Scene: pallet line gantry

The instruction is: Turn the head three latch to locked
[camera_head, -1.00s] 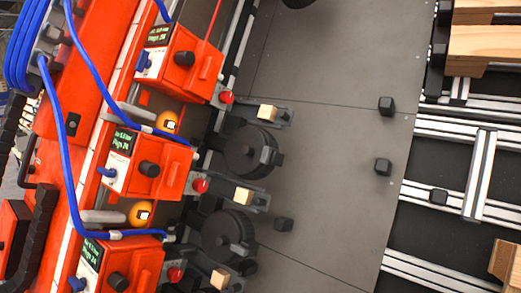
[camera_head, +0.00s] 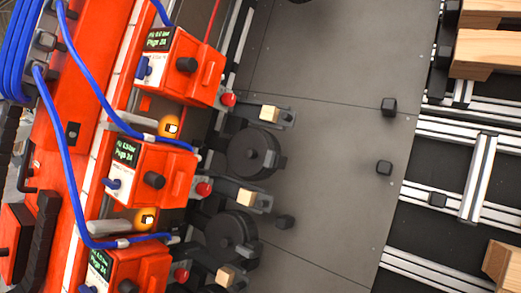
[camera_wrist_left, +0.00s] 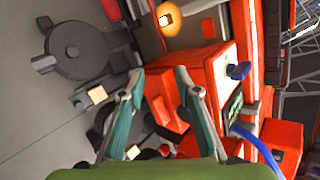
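Several red head units with small green-text displays line the left of the head view: an upper one (camera_head: 185,62), a middle one (camera_head: 150,172) and a lower one (camera_head: 133,272). Each has a black knob and a blue knob on its face; I cannot tell which unit is head three or which part is its latch. In the left wrist view my left gripper (camera_wrist_left: 160,73) has its teal fingers apart, with nothing held. Beyond the fingers is a red head unit (camera_wrist_left: 195,72) with a blue knob (camera_wrist_left: 238,71). My right gripper is in neither view.
Blue hoses (camera_head: 93,92) loop over the units. Dark round discs (camera_head: 255,152) and pale blocks (camera_head: 247,197) stand beside them. The grey floor plate (camera_head: 330,65) is mostly clear, with small black blocks (camera_head: 388,106). Wooden pallet boards (camera_head: 490,52) lie at right.

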